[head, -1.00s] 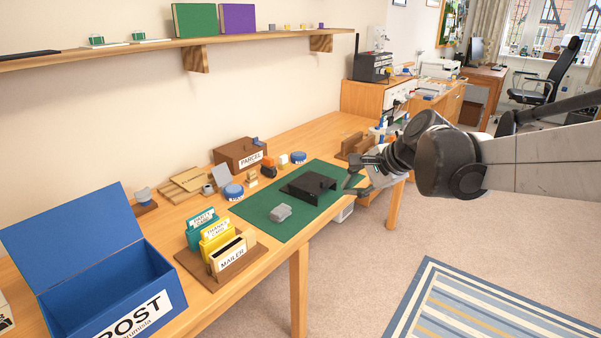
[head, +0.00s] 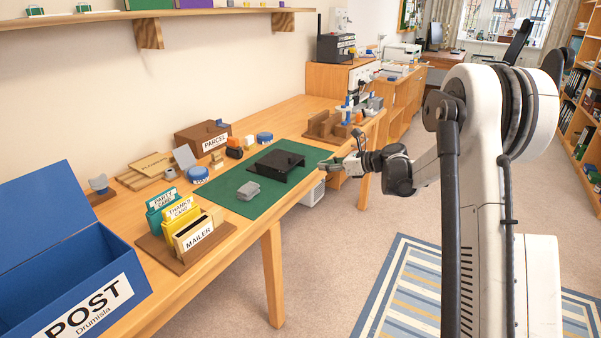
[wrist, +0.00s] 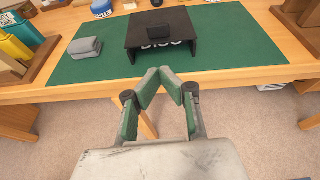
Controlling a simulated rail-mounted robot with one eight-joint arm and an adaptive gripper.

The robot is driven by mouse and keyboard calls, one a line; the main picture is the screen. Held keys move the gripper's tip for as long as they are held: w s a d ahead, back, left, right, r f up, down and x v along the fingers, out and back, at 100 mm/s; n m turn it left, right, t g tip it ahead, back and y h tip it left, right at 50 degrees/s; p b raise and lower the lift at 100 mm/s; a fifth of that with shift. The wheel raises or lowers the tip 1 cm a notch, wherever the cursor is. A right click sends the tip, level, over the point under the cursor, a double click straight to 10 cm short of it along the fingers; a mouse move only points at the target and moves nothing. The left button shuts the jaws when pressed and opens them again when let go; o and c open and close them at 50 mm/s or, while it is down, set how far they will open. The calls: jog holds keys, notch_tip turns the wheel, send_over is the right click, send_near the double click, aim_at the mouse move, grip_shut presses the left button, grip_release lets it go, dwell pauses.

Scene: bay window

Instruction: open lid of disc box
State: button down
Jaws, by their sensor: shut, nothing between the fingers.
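The lid looks closed. My gripper (head: 326,163) is shut and empty, off the table's front edge to the right of the box. In the wrist view my gripper (wrist: 165,72) shows green-padded fingers meeting at the tips, in front of the box and apart from it.
A card holder (head: 171,251), a blue POST box (head: 104,292) and a brown PARCEL box (head: 197,138) stand around the mat. A shelf (head: 95,24) runs above.

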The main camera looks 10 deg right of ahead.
aim_at(301, 176)
jog(key=b+x, duration=0.1)
jog(key=x, duration=0.5)
jog(key=b+x, duration=0.1)
jog(key=x, duration=0.2)
jog(key=shift+w+f+b, duration=0.15)
jog(key=shift+f+b, duration=0.15)
jog(key=shift+b, duration=0.05)
jog(key=shift+w+a, duration=0.25)
jog(key=shift+w, duration=0.05)
